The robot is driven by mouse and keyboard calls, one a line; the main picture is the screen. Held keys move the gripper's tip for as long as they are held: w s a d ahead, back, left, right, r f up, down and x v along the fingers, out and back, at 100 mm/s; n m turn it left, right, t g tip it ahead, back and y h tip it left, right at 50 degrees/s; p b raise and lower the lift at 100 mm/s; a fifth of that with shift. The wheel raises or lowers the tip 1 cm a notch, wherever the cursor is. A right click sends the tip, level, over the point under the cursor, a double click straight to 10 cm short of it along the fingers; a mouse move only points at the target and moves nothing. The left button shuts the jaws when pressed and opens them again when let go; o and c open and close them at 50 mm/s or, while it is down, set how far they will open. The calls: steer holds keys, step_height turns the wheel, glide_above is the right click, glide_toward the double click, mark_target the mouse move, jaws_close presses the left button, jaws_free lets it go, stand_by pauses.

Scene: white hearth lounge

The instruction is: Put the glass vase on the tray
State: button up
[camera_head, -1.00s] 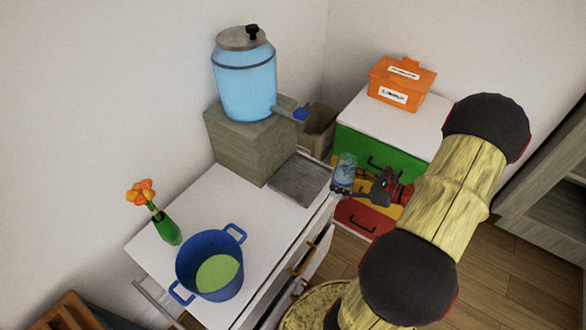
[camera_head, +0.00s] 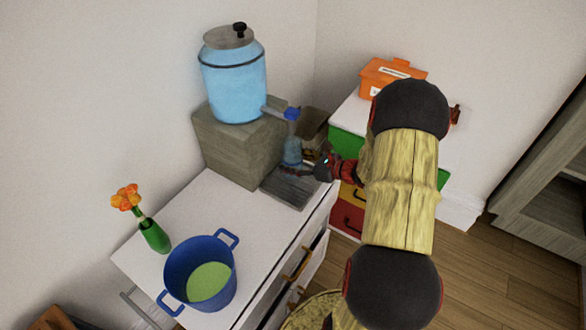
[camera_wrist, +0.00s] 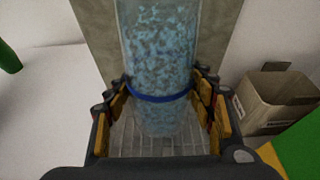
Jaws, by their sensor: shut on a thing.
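The glass vase (camera_head: 291,150) is clear, bluish and speckled, with a dark blue band. In the wrist view the vase (camera_wrist: 158,50) stands upright between my fingers. My gripper (camera_wrist: 160,98) is shut on it around the band; in the head view my gripper (camera_head: 303,170) reaches in from the right. The grey tray (camera_head: 290,194) lies on the white cabinet, in front of a grey-brown block. The ribbed tray (camera_wrist: 125,143) also shows beneath the vase in the wrist view. I cannot tell whether the vase base touches the tray.
A blue dispenser (camera_head: 233,80) stands on the block (camera_head: 230,145), its tap (camera_head: 291,114) just above the vase. A blue pot (camera_head: 202,275) and a green flower vase (camera_head: 154,236) stand nearer on the cabinet. A cardboard box (camera_wrist: 275,100) is to the right.

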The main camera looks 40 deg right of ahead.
steer(key=shift+f+b, duration=0.5)
steer(key=shift+f, duration=0.9)
steer(key=shift+f, duration=0.2)
steer(key=o, duration=1.7)
steer(key=shift+c, duration=0.2)
